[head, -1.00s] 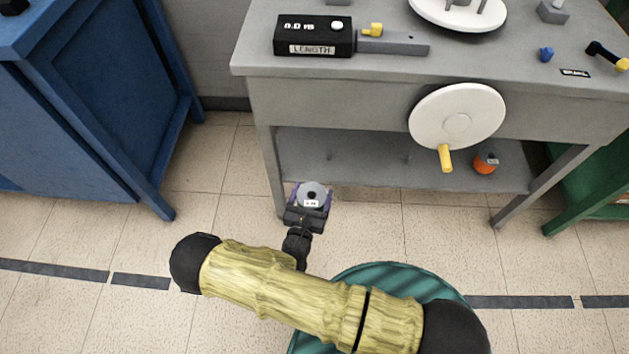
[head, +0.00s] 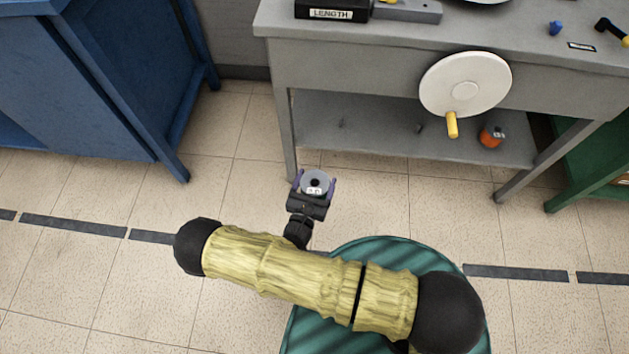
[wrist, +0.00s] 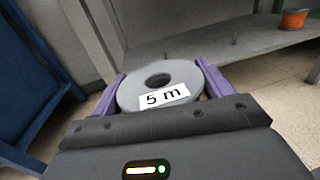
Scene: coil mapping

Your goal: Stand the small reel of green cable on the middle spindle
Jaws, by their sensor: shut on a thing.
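My gripper (head: 315,186) is shut on a grey reel (head: 316,181) with a hole in its middle. The wrist view shows the reel (wrist: 160,78) between the two purple fingers, with a white "5 m" label facing me. The grey flange hides the cable, so I cannot tell its colour. I hold the reel over the floor, in front of the bench's lower shelf (head: 375,152). A thin spindle (head: 419,128) stands near the shelf's middle, and another (head: 340,122) stands to its left. An orange reel (head: 491,136) sits at the shelf's right.
Bench legs (head: 287,130) bound the shelf. A blue cabinet (head: 110,90) stands left, a green unit (head: 590,165) right.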

